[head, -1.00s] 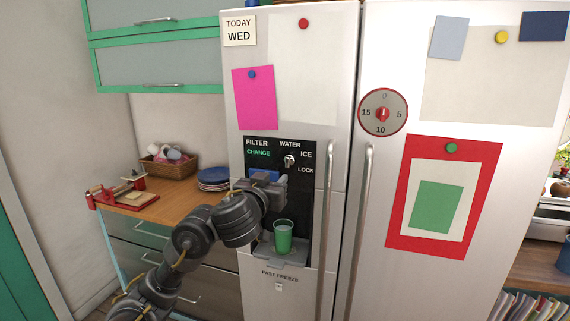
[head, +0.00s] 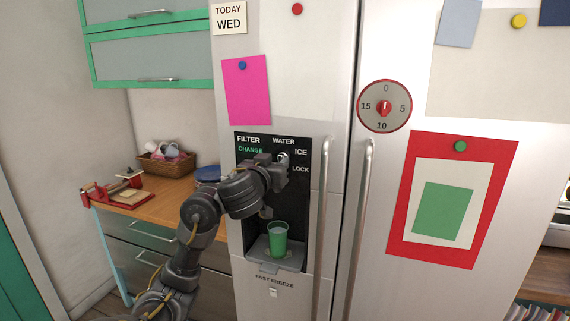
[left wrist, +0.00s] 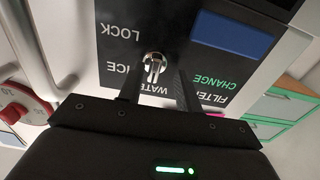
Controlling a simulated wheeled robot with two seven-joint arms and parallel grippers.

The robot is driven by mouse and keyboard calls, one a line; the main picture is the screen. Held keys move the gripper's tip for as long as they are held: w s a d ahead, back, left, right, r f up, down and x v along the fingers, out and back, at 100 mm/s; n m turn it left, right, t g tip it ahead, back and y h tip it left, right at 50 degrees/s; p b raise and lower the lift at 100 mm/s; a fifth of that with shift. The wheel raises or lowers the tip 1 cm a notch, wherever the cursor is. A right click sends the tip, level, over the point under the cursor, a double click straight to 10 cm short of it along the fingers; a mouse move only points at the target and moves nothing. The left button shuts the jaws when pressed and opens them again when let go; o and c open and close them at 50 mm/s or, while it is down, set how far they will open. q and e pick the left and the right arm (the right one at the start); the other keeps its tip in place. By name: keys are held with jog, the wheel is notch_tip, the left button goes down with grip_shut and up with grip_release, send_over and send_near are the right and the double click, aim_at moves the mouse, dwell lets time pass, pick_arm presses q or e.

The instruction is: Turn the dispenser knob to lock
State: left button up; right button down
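The dispenser knob (head: 283,157) is a small silver knob on the black dispenser panel of the fridge, among the labels WATER, ICE and LOCK. The LOCK label (head: 300,169) is to its lower right. My left gripper (head: 279,165) is at the knob and partly covers it. In the left wrist view, which is upside down, the knob (left wrist: 154,65) shows between the two dark, spread fingers of my left gripper (left wrist: 160,80). My right gripper is out of view.
A green cup (head: 278,238) stands on the dispenser's grey tray (head: 290,260) below my left gripper. Two long fridge door handles (head: 320,215) run to the right of the panel. A round red-and-grey timer (head: 384,106) is on the right door. A counter with a basket (head: 165,167) lies left.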

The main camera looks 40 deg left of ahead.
pick_arm(q)
jog(key=shift+w+d+r, duration=0.1)
jog(key=shift+w, duration=0.1)
jog(key=shift+w+d, duration=0.1)
jog(key=shift+d, duration=0.25)
jog(key=shift+c, duration=0.8)
jog(key=shift+a, duration=0.15)
jog(key=c, duration=0.5)
grip_shut()
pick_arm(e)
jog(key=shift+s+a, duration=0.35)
